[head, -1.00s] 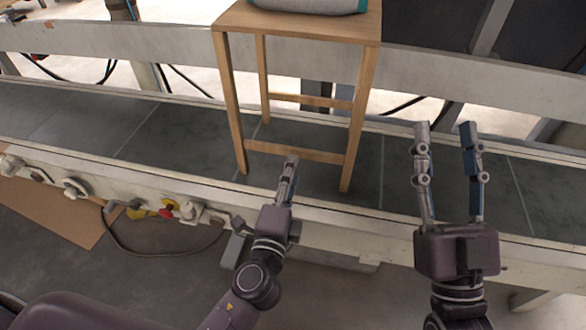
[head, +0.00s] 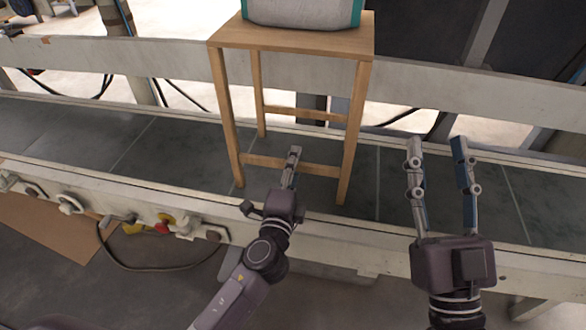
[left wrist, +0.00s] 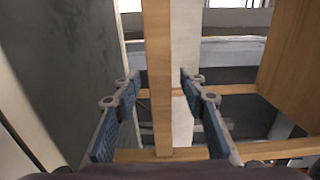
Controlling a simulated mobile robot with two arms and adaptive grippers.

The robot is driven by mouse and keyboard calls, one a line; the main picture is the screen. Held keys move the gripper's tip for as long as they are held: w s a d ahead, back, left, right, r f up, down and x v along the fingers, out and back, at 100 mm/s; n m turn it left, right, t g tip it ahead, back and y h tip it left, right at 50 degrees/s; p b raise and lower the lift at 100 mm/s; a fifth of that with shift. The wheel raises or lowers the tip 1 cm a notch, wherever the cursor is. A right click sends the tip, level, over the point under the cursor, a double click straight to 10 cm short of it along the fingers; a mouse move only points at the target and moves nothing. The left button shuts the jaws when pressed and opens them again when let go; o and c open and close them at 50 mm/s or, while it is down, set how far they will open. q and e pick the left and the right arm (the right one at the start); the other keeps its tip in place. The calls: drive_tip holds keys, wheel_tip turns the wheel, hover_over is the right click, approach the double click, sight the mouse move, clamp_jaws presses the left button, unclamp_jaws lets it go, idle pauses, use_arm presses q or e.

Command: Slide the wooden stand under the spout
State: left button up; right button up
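The wooden stand (head: 290,38) stands upright on the grey conveyor belt, its legs down on the belt. A pale bag with teal edges (head: 300,10) rests on its seat, cut off by the top of the head view. My left gripper (head: 295,155) is at the stand's low front rung (head: 318,170). In the left wrist view the rung (left wrist: 157,80) runs upright between the open fingers (left wrist: 158,95), with a gap on both sides. My right gripper (head: 435,145) is open and empty, right of the stand. The spout is not in view.
The conveyor belt (head: 70,130) is clear left of the stand. A white rail (head: 170,55) runs behind it. The front rail carries knobs and a red button (head: 163,227). Cardboard (head: 50,225) lies on the floor at left.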

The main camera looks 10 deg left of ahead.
use_arm(q)
clamp_jaws()
idle(0.7)
